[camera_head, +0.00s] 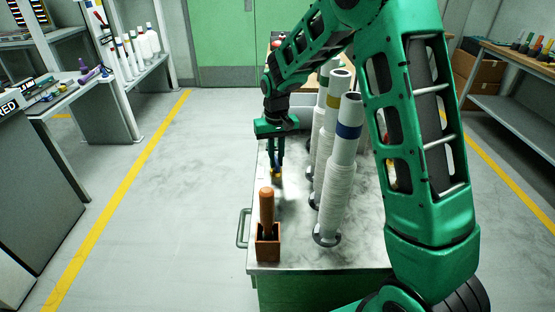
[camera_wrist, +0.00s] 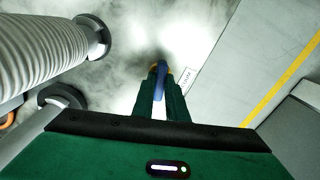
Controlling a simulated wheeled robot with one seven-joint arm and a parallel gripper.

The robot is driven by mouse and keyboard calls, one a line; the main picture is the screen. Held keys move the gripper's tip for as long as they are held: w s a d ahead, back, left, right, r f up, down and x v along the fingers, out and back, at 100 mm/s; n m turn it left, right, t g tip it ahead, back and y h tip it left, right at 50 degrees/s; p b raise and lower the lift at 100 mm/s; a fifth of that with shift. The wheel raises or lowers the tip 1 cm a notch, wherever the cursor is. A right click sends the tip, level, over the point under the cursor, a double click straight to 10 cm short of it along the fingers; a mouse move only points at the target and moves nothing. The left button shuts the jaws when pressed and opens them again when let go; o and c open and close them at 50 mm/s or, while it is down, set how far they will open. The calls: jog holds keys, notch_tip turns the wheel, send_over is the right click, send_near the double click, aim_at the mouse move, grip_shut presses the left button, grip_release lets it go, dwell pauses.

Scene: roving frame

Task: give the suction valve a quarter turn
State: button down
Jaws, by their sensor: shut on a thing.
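My gripper (camera_head: 276,170) points down over the left part of the metal cart top (camera_head: 300,255), behind the wooden holder. In the wrist view my gripper (camera_wrist: 160,88) is shut on a narrow blue piece (camera_wrist: 161,72), which looks like the suction valve's handle. Small yellow-orange parts show beside the fingertips. A small white label (camera_wrist: 188,77) lies just right of the fingers; I cannot read its text. The fingers hide most of the valve, so I cannot tell its angle.
Tall white ribbed columns with coloured bands (camera_head: 347,130) stand close right of my gripper. A wooden holder (camera_head: 268,243) with a brown-handled tool (camera_head: 266,206) stands at the cart's front left corner. A side handle (camera_head: 243,228) sticks out left. The floor left is clear.

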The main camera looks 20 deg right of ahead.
aim_at(276, 160)
jog(key=shift+w+a+r+m, duration=0.1)
jog(key=shift+w+m, duration=0.05)
jog(key=shift+m, duration=0.55)
jog(key=shift+w+a+r+m, duration=0.1)
jog(key=shift+w+m, duration=0.05)
jog(key=shift+m, duration=0.55)
jog(key=shift+d, duration=0.1)
jog(key=c, duration=1.8)
grip_release()
jog(key=shift+f, duration=0.1)
jog(key=shift+o, duration=0.2)
jog(key=shift+s, duration=0.1)
notch_tip(276, 160, up, 11)
jog(key=shift+f, duration=0.15)
jog(key=shift+d, duration=0.1)
